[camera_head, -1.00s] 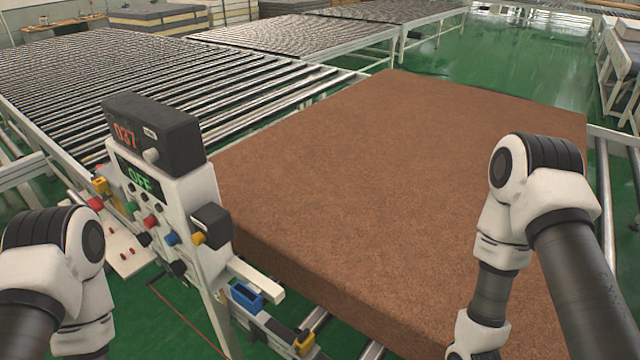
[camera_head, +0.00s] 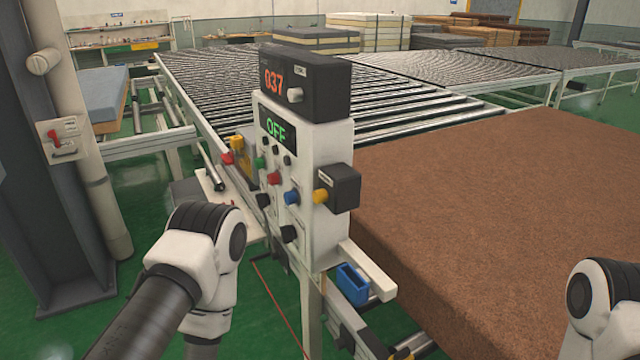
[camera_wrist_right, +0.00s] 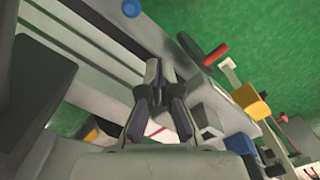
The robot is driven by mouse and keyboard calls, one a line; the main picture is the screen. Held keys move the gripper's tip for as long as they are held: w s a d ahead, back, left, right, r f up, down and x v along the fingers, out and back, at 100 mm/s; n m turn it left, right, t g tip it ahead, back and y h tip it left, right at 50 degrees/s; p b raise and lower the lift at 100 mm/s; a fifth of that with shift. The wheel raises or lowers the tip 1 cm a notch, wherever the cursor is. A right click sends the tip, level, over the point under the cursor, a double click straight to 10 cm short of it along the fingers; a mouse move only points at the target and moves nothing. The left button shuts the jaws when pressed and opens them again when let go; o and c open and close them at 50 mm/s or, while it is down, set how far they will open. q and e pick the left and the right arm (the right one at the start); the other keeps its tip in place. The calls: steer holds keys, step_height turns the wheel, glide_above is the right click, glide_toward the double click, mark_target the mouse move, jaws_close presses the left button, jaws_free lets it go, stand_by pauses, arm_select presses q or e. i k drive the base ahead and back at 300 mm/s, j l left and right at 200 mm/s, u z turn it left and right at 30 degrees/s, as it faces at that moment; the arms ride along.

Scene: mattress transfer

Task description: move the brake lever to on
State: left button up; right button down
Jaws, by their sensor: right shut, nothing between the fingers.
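The control panel (camera_head: 305,165) stands upright near the middle of the head view, with a green OFF display (camera_head: 276,130) and several coloured knobs. A small plate with a red handle (camera_head: 54,138) is on the grey column at the left; I cannot read its label. A red-ended handle (camera_wrist_right: 215,53) beside a dark disc shows in the right wrist view. I cannot tell which handle is the brake lever. My right gripper (camera_wrist_right: 163,72) is shut and empty, apart from the red-ended handle. My left gripper is outside the head view; only its arm shows.
A brown mattress (camera_head: 470,210) lies right of the panel, beside the roller conveyor (camera_head: 400,112). A blue open box (camera_head: 353,284) sits on the frame below the panel. In the wrist view, a yellow block (camera_wrist_right: 250,100) is right of the gripper.

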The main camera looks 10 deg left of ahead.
mark_target(275, 255)
steer(key=i+j+z, duration=0.2)
steer(key=j+z, duration=0.3)
steer(key=j, duration=0.65)
steer(key=j+z, duration=0.45)
steer(key=j, duration=0.65)
steer(key=j+z, duration=0.45)
steer(key=j, duration=0.75)
steer(key=k, duration=0.05)
